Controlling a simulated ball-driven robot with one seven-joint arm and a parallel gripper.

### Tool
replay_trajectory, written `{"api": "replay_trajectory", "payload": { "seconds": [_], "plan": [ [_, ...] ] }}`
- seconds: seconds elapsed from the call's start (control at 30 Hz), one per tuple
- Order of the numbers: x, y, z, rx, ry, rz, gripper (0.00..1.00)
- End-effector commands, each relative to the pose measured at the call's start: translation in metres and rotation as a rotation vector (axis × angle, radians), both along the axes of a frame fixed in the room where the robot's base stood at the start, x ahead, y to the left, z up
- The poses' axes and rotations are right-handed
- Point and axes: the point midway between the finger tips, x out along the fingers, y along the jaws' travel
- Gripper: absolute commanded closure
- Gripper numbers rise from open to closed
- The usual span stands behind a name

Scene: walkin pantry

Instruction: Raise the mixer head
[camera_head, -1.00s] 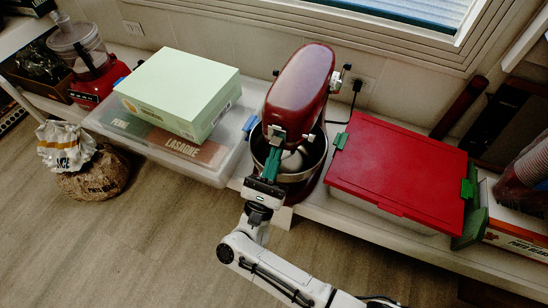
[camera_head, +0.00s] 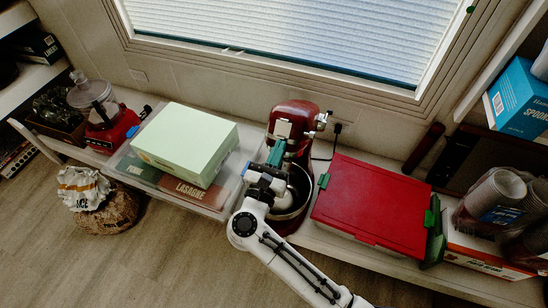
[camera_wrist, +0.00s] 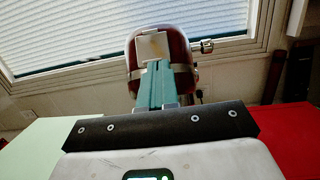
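The red stand mixer has its head (camera_head: 293,112) tilted up above the steel bowl (camera_head: 292,200), with the bowl's inside partly in view. The wrist view shows the head (camera_wrist: 177,50) from its front end, with a silver plate and band. My gripper (camera_head: 277,150) is in front of the head, and its green fingers reach up to it. In the wrist view my gripper's fingers (camera_wrist: 156,68) lie close together, with their tips at the lower part of the head. They look shut, with nothing clearly between them. The exact contact is hidden.
A pale green box (camera_head: 186,143) on a clear-lidded bin is left of the mixer. A red-lidded bin (camera_head: 372,205) is close on the right. A window (camera_head: 290,35) and wall are behind. Open floor (camera_head: 170,265) lies in front of the shelf.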

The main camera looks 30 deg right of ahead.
Motion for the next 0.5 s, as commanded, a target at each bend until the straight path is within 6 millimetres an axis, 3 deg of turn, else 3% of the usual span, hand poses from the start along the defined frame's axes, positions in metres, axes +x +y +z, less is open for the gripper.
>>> {"api": "replay_trajectory", "payload": {
  "seconds": [0.03,0.2,0.5],
  "plan": [
    [0.002,-0.006,0.010,0.008,0.004,-0.005,1.00],
    [0.010,-0.015,0.021,0.005,0.004,-0.004,1.00],
    [0.017,-0.024,0.029,0.005,0.005,-0.001,1.00]
  ]
}}
